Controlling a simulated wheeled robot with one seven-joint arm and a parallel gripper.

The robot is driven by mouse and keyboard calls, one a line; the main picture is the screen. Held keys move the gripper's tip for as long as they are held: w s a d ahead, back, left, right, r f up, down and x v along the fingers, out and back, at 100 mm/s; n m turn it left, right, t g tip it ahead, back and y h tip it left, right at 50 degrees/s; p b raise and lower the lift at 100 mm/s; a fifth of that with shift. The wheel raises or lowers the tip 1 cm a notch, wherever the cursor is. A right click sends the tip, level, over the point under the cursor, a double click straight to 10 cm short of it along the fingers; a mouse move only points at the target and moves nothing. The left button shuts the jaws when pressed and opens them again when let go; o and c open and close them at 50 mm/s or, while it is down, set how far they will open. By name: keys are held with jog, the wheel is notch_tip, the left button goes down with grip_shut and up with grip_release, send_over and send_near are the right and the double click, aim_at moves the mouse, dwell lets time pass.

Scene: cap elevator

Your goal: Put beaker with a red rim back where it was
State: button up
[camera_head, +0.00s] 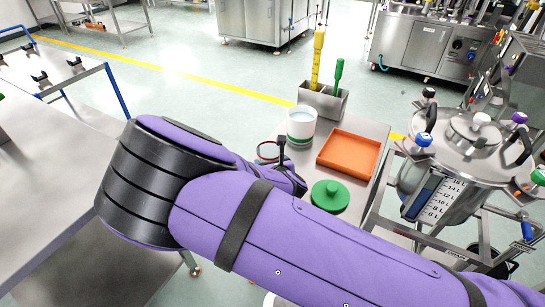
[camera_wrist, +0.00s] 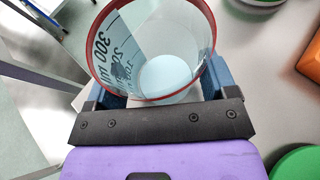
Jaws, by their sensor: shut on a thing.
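The clear beaker with a red rim (camera_wrist: 128,62) fills the top middle of the wrist view, with dark volume marks on its wall and its open mouth towards the camera. My gripper (camera_wrist: 153,90) is shut on it, with a blue-grey finger on each side. In the head view only part of the beaker's red rim (camera_head: 267,158) shows behind my purple arm. It is at the left edge of the small steel table (camera_head: 352,124). I cannot tell whether its base touches the table.
A white pot with a green band (camera_head: 301,128) stands just behind the beaker. An orange tray (camera_head: 349,154) and a green lid (camera_head: 330,195) lie to the right. A steel holder (camera_head: 322,100) with yellow and green tools stands at the back. A large steel vessel (camera_head: 450,175) is at the right.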

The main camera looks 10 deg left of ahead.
jog(key=shift+f, duration=0.25)
jog(key=shift+f, duration=0.15)
jog(key=o, duration=0.9)
jog(key=shift+s+d+r, duration=0.15)
jog(key=shift+s+r, duration=0.05)
jog(key=shift+s, duration=0.05)
jog(key=v, duration=1.1)
jog(key=shift+s+r, duration=0.15)
jog(key=shift+s, duration=0.05)
